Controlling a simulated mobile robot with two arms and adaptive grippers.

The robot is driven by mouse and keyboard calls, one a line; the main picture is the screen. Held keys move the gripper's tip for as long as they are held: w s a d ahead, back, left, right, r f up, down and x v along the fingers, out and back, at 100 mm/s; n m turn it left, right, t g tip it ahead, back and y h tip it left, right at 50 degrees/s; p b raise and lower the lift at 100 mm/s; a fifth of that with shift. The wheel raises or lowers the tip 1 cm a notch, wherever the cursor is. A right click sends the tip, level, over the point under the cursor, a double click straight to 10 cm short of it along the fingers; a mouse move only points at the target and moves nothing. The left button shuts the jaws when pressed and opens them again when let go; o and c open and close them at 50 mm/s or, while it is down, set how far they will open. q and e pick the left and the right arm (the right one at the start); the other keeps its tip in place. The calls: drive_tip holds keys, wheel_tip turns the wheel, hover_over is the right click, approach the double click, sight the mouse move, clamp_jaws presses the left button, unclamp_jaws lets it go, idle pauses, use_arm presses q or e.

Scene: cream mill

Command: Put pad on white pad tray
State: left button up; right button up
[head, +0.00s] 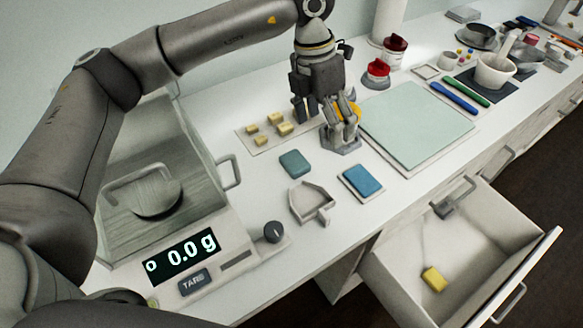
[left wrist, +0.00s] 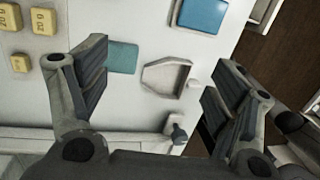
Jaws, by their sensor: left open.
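A teal pad (head: 295,163) lies flat on the white worktop, left of my gripper; it also shows in the left wrist view (left wrist: 122,57), partly behind a finger. A blue pad (head: 362,182) lies on a thin white tray (head: 346,185), whose rim shows around it; the blue pad is at the top of the left wrist view (left wrist: 203,15). My left gripper (head: 341,128) points down above the worktop, behind the pads, open and empty. In the left wrist view its fingers (left wrist: 160,88) stand wide apart, touching neither pad. My right gripper is not in view.
A white scoop-shaped dish (head: 310,203) lies in front of the teal pad. Yellow weights (head: 284,129) stand behind. A scale (head: 185,262) is at left, a large green mat (head: 418,122) at right. An open drawer (head: 405,280) juts out in front.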

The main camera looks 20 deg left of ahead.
use_arm(q)
drive_tip(key=a+y, duration=0.2)
drive_tip(key=a, duration=0.2)
drive_tip(key=p, duration=0.1)
hover_over(302, 157)
wheel_tip(302, 157, down, 6)
drive_tip(key=shift+s, duration=0.1)
drive_tip(key=shift+f, duration=0.35)
wheel_tip(302, 157, down, 4)
drive_tip(key=shift+r+p, duration=0.15)
drive_tip(key=shift+p, duration=0.75)
drive_tip(key=shift+f, duration=0.45)
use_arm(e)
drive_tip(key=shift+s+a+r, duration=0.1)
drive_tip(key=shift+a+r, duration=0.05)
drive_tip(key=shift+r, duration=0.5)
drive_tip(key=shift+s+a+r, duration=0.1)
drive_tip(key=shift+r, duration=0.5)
use_arm(q)
drive_tip(key=c, duration=0.9)
drive_tip(key=shift+r, duration=0.2)
